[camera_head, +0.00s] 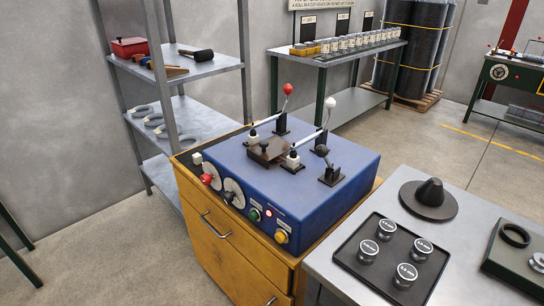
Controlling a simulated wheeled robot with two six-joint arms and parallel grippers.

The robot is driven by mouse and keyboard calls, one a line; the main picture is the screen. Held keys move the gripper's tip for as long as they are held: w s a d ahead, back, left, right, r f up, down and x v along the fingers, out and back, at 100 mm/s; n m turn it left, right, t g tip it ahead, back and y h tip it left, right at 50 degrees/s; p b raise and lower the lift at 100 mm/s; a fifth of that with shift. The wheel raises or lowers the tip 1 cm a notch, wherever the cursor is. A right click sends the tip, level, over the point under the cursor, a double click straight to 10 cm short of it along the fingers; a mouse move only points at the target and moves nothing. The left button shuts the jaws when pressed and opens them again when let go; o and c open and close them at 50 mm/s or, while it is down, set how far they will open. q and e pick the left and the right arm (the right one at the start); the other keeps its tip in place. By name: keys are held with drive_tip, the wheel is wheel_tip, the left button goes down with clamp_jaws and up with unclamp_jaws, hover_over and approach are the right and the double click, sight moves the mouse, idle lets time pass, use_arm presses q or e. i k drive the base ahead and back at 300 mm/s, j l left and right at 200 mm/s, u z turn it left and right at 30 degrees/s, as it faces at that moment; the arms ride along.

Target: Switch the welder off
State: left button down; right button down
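The welder is a blue box (335,185) on a wooden drawer cabinet. Its sloping front panel has a red knob (207,179) and a dark knob (228,197), each on a pale round dial. Further right are a green button (254,214), a small indicator light (268,213) glowing pinkish red, and a yellow button (281,237). A small white block (197,158) sits at the panel's left end. On top stand a red-ball lever (288,89), a white-ball lever (331,102), a black-knobbed lever (322,150) and a dark plate (267,150). Neither gripper is in view.
At right, a grey table (455,255) carries a black tray (345,256) of several round silver-topped pieces and a dark cone (430,192). A metal shelf (195,118) with tools and rings stands behind left. A bench (345,58) with a row of jars is behind.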

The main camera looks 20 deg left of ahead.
sight(206, 179)
drive_tip(key=i+j+u, duration=0.1)
drive_tip(key=u, duration=1.15)
